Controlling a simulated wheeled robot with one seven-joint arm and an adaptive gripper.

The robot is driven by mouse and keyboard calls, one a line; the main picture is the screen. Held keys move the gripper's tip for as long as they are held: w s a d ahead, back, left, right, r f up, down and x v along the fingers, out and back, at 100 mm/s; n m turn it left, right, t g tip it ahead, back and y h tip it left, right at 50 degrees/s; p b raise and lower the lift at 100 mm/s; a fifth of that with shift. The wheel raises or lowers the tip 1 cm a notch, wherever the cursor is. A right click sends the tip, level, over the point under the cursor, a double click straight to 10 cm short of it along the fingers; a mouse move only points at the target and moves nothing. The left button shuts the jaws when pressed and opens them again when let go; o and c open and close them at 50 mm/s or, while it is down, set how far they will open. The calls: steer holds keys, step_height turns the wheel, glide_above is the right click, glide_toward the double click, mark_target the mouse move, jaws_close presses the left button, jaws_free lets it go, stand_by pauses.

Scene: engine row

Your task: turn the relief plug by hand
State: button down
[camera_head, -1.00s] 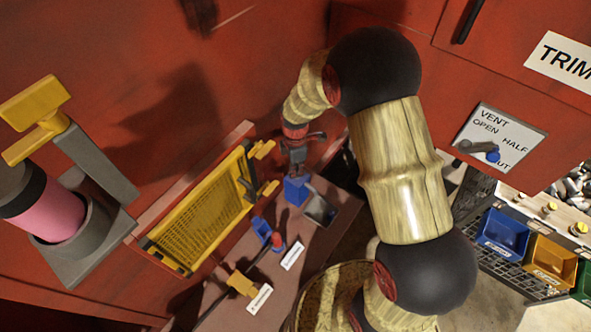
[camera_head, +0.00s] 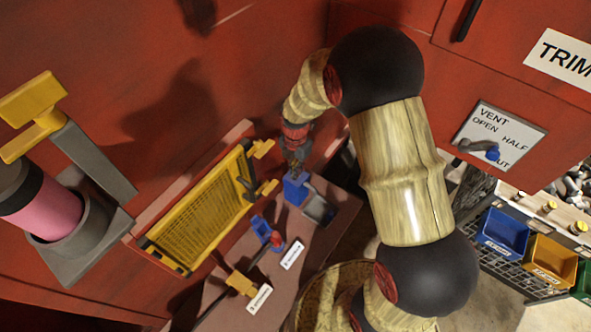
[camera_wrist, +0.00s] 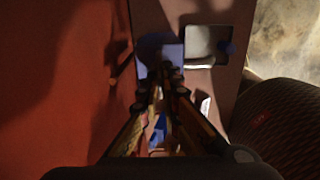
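My gripper (camera_head: 296,170) points down over the blue block (camera_head: 295,191) on the ledge by the red wall. In the wrist view my gripper's fingertips (camera_wrist: 166,84) come close together at a small dark piece just in front of the blue block (camera_wrist: 172,52). This piece may be the relief plug, but it is too dark and small to be sure. I cannot tell whether the fingers are closed on it or only beside it. The fingers hide most of it.
A grey open tray (camera_head: 319,208) lies beside the block. A yellow mesh guard (camera_head: 205,213) stands close on the left. Red and blue knobs, a yellow handle (camera_head: 242,283) and white labels sit nearer on the ledge (camera_head: 316,240). A vent plate (camera_head: 500,135) is on the right panel.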

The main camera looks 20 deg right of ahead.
steer(key=shift+s+f, duration=0.4)
steer(key=shift+f, duration=0.05)
steer(key=c, duration=2)
jaws_free()
steer(key=shift+c, duration=0.2)
steer(key=shift+w, duration=0.1)
steer(key=shift+w+r, duration=0.2)
steer(key=shift+r, duration=0.2)
step_height(320, 180, up, 12)
steer(key=shift+f, duration=0.15)
steer(key=shift+w, duration=0.1)
